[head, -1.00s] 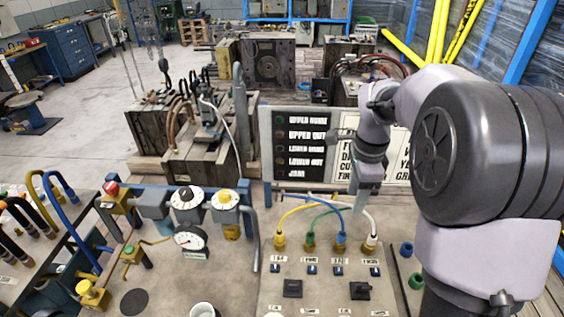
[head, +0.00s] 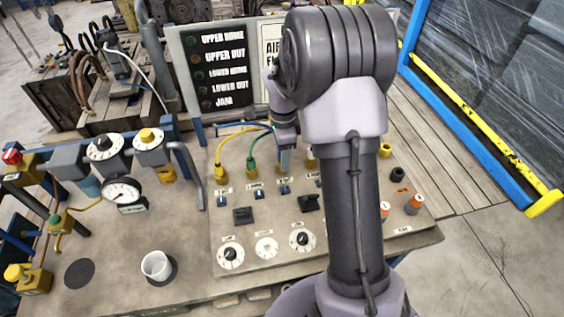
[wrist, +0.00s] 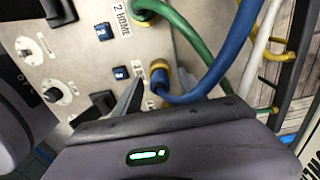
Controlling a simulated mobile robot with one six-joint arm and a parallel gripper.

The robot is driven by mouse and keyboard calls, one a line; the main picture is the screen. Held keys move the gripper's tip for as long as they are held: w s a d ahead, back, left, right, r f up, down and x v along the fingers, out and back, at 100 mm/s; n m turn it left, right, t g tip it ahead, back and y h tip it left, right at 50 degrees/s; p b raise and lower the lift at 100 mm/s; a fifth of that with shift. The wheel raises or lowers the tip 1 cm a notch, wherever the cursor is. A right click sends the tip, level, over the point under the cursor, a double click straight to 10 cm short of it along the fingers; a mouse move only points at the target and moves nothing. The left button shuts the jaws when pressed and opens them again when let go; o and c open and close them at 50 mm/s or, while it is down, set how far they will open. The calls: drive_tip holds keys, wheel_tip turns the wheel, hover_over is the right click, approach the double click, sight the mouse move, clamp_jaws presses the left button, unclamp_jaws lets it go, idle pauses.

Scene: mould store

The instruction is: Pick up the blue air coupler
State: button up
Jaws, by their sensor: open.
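The blue air coupler (wrist: 160,75) shows in the wrist view as a blue end in a brass-coloured socket, with a thick blue hose (wrist: 205,82) curving off to the right and up. My gripper (head: 285,166) points down over the coupler row in the head view and hides the blue coupler there. In the wrist view one grey finger (wrist: 130,98) shows just left of the blue coupler, apart from it. The gripper is open and holds nothing.
The green coupler (head: 252,165) and yellow coupler (head: 221,172) stand to the left, with hoses arching behind. A white hose (wrist: 262,45) runs close on the right in the wrist view. Switches and dials (head: 231,254) lie in front. A white cup (head: 157,265) stands at left.

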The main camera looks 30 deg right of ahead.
drive_tip(key=shift+f, duration=0.2)
clamp_jaws()
